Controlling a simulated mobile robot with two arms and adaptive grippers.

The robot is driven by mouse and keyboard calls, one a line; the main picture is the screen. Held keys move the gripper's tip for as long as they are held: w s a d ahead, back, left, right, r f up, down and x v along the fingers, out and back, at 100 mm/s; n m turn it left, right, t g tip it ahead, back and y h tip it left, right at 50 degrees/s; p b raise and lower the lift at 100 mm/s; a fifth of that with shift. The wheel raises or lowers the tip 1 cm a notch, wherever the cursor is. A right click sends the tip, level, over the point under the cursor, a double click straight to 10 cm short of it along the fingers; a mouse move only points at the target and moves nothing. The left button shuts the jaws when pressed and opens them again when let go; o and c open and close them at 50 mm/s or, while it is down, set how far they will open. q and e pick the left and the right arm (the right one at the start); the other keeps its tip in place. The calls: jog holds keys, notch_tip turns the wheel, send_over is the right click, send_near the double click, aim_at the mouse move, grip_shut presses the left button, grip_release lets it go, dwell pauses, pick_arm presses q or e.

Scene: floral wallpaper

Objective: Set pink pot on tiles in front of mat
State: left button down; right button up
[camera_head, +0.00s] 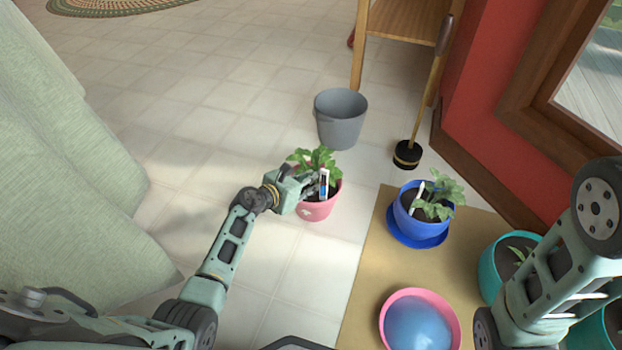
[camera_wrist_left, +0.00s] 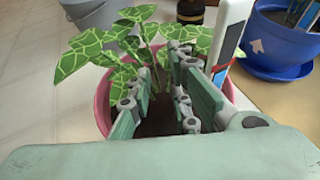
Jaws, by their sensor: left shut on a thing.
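The pink pot (camera_head: 319,209) with a leafy green plant and a white-and-blue tag is on or just above the pale floor tiles (camera_head: 240,160), left of the tan mat (camera_head: 385,265); any small gap beneath it cannot be told. My left gripper (camera_head: 303,187) reaches it from the left and is shut on it. In the left wrist view, the gripper's fingers (camera_wrist_left: 160,105) are over the soil among the leaves, inside the pink pot's rim (camera_wrist_left: 102,100); their exact contact is hidden. My right arm shows at the right, but its gripper is not clearly visible.
A grey bucket (camera_head: 341,120) stands just behind the pink pot. Pale green fabric (camera_head: 60,150) hangs left. Tiles in front are bare.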

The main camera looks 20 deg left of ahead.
pick_arm(q)
jog(key=shift+w+a+r, duration=0.1)
jog(key=shift+w+r, duration=0.15)
jog(key=shift+w, duration=0.1)
jog(key=shift+f, duration=0.1)
jog(key=c, duration=2)
grip_release()
jog(key=shift+s+f, duration=0.15)
jog(key=shift+f, duration=0.1)
jog(key=o, duration=0.4)
jog(key=shift+c, duration=0.2)
jog(key=shift+s, duration=0.15)
